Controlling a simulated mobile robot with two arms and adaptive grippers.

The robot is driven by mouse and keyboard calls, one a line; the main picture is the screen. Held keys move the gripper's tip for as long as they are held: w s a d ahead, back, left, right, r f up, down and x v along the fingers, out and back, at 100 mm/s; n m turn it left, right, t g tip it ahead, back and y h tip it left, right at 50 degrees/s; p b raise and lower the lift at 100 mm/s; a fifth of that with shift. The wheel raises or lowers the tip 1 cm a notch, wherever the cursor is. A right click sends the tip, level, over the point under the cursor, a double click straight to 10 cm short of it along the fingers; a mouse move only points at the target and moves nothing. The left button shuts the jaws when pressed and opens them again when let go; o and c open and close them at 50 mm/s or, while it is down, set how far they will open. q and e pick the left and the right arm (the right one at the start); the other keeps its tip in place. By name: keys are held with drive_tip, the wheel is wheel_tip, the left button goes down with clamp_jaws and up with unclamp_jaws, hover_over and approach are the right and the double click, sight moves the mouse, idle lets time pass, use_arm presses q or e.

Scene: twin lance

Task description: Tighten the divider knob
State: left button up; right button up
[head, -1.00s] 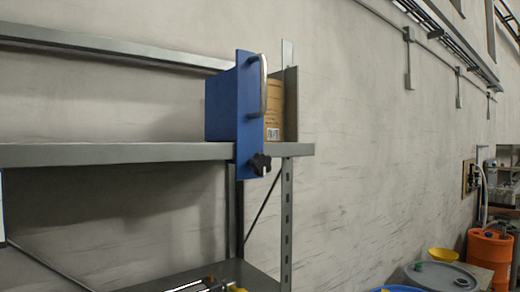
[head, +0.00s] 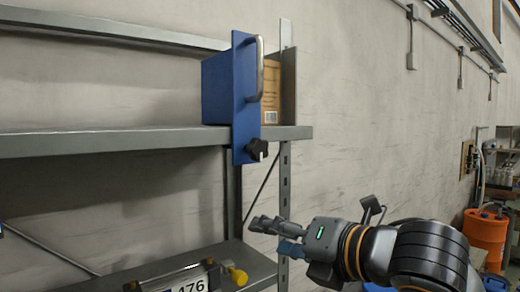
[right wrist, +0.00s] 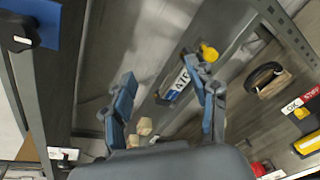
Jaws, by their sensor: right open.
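The blue divider (head: 244,100) with its silver handle (head: 260,68) stands upright at the right end of the upper shelf. The black knob (head: 257,150) is on its lower part, just below the shelf edge. The knob also shows in the right wrist view (right wrist: 18,36), at the top left corner beside the gripper's path. My right gripper (head: 270,232) is open and empty, below the knob and slightly right of it, apart from it. Its two blue-grey fingers (right wrist: 160,74) are spread in the right wrist view. My left gripper is not identifiable.
A cardboard box (head: 272,85) sits behind the divider. A perforated shelf post (head: 284,190) stands close to my right gripper. The lower shelf (head: 255,265) carries an item labelled 476 with a yellow knob (head: 238,276). An orange drum (head: 485,232) is far right.

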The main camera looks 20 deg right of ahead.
drive_tip(key=s+d+r+n+t, duration=0.1)
drive_tip(key=s+r+n, duration=0.4)
drive_tip(key=r, duration=0.3)
drive_tip(key=n+t, duration=0.2)
drive_tip(key=n, duration=0.2)
approach(261, 150)
drive_tip(key=p+x, duration=0.4)
drive_tip(key=x, duration=0.5)
drive_tip(key=shift+p, duration=0.4)
use_arm(q)
drive_tip(key=shift+s+d+r, duration=0.1)
drive_tip(key=shift+r, duration=1.2)
drive_tip(key=shift+d+r, duration=0.1)
drive_tip(key=shift+r, duration=1.15)
use_arm(e)
drive_tip(key=shift+w+a, duration=0.2)
drive_tip(key=shift+w, duration=0.45)
drive_tip(key=shift+c, duration=0.4)
drive_tip(key=c, duration=1.1)
